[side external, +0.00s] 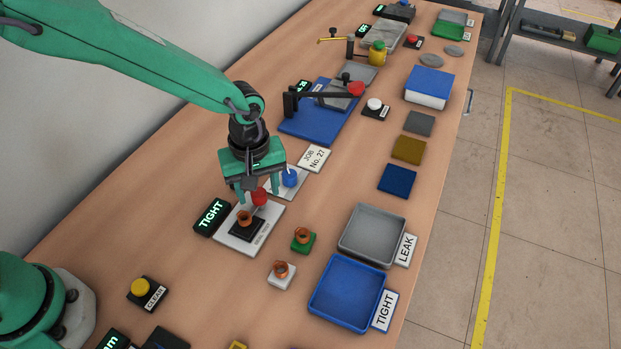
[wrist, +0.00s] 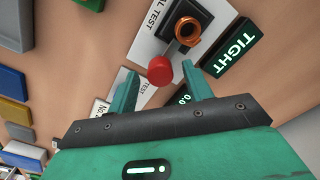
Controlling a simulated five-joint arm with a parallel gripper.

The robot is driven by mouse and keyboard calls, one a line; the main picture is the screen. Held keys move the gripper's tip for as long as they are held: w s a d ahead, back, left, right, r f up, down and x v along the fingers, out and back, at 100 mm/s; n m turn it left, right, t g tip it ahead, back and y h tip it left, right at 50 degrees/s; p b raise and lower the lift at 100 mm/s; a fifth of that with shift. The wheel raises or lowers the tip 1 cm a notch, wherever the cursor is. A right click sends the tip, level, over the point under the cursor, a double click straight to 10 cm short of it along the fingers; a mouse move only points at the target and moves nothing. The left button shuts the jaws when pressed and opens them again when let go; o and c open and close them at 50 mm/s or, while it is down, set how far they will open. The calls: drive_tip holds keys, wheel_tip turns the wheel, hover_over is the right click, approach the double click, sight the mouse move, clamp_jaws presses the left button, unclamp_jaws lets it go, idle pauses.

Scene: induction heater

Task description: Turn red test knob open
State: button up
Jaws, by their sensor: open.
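The red test knob (side external: 259,197) stands at the back edge of the white seal-test plate (side external: 264,235). In the wrist view the knob (wrist: 160,70) shows as a red round cap between my fingertips, with a gap on each side. My gripper (side external: 257,194) is open and points down over the knob; it also shows in the wrist view (wrist: 159,76). I cannot tell whether a finger touches the knob. A copper fitting (side external: 244,218) sits on the black block in front of it; it also shows in the wrist view (wrist: 188,30).
A green-lit TIGHT display (side external: 211,215) stands left of the plate. A blue knob (side external: 290,177) on another white plate is close behind my gripper. Copper pieces on green (side external: 303,241) and white (side external: 281,274) blocks, a grey tray (side external: 347,250) and a blue tray (side external: 318,306) lie to the right.

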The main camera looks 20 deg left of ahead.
drive_tip(key=shift+f, duration=0.2)
drive_tip(key=c, duration=1)
drive_tip(key=shift+o, duration=0.2)
